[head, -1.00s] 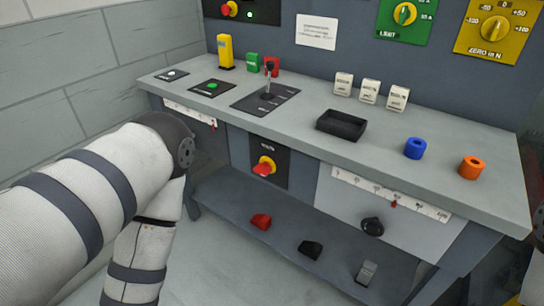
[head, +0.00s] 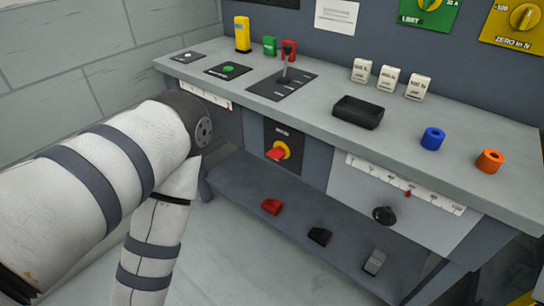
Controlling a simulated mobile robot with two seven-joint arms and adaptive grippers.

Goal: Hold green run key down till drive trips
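The green run key (head: 229,69) is a round green button on a small black plate, toward the left end of the grey bench top. Nothing is touching it in the head view. My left arm comes in from the left and bends down in front of the bench's left end. My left gripper is out of the picture, and so is my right gripper. I cannot tell from this view which part is the drive.
Red, black and grey pieces lie on the lower shelf (head: 250,190).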

